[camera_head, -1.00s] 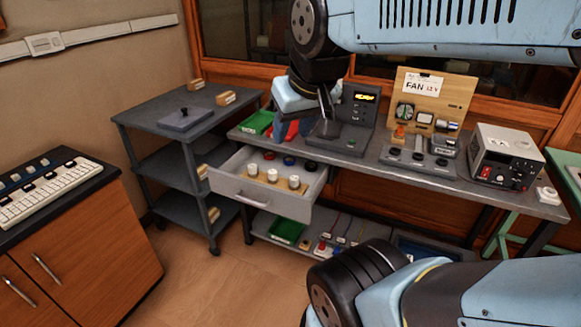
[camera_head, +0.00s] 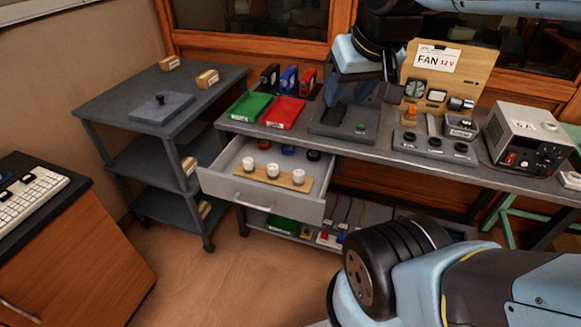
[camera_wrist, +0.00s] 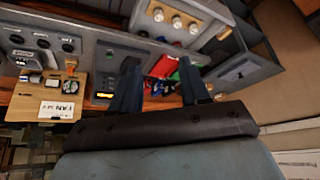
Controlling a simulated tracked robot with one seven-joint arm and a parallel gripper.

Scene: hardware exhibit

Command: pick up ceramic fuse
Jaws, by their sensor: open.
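Several white ceramic pieces that look like the fuses, one of them the middle ceramic fuse (camera_head: 272,170), stand upright in a row on a wooden strip in the open grey drawer (camera_head: 262,193). They also show at the top of the wrist view, with the middle fuse (camera_wrist: 176,22) between two others. My gripper (camera_wrist: 158,85) is open and empty, its two dark fingers apart. In the head view it hangs above the bench, to the right of and higher than the drawer; its fingertips are hard to make out there.
Green tray (camera_head: 249,106) and red tray (camera_head: 283,113) lie on the bench behind the drawer. A grey device base (camera_head: 343,122), a switch panel (camera_head: 432,147), the FAN board (camera_head: 478,72) and a power supply (camera_head: 530,138) stand to the right. A shelf cart (camera_head: 112,100) stands left.

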